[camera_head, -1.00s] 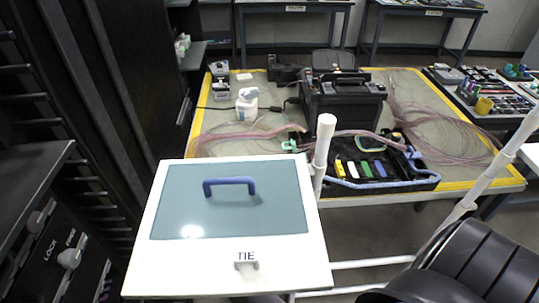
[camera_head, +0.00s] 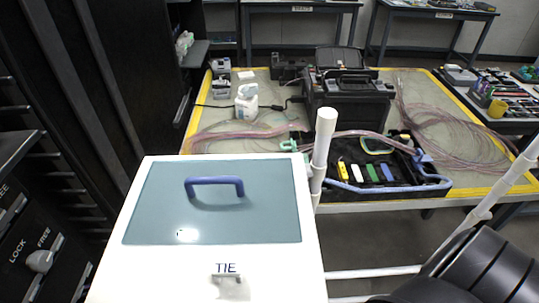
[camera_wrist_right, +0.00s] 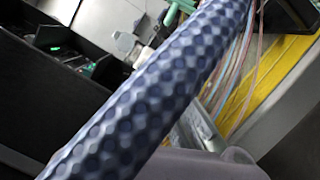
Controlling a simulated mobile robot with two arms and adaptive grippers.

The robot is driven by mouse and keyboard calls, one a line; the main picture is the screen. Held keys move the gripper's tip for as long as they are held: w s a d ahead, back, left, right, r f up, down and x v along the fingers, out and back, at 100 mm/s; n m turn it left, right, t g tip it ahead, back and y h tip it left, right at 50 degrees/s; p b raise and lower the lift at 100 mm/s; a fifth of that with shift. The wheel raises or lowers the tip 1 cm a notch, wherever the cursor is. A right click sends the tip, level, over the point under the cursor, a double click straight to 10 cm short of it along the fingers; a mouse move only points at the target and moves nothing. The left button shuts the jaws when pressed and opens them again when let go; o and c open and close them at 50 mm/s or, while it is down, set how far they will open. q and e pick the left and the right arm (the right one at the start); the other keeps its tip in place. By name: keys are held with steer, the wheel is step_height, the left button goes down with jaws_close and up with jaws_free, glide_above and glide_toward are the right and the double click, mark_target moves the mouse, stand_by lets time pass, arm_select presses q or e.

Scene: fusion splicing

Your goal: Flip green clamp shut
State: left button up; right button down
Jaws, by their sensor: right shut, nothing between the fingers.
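Small green parts show on the work table in the head view: one (camera_head: 290,145) at the left end of the black tray and a green loop (camera_head: 377,146) inside it. I cannot tell which is the green clamp, or whether it is open. In the right wrist view a green part (camera_wrist_right: 180,9) shows at the top, partly behind a blue textured bar (camera_wrist_right: 150,95) that crosses close to the camera. My right gripper (camera_wrist_right: 205,163) shows as blurred grey shapes along the bottom edge, shut and empty. My left gripper is out of view.
A white cart with a teal lid (camera_head: 220,215) and blue handle stands in front. A white post (camera_head: 322,150) rises beside it. The yellow-edged table (camera_head: 225,95) holds a black machine (camera_head: 350,105), a white bottle (camera_head: 246,102) and loose pink fibres. A dark rack stands left.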

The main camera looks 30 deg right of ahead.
steer(key=p+x, duration=0.1)
steer(key=x, duration=0.7)
steer(key=shift+w+d+r+p, duration=0.1)
steer(key=shift+w+d+p, duration=0.1)
steer(key=shift+p, duration=0.2)
steer(key=shift+w+d, duration=0.5)
steer(key=shift+w, duration=0.05)
steer(key=shift+r+m, duration=0.15)
steer(key=shift+m, duration=0.15)
steer(key=shift+d+r, duration=0.1)
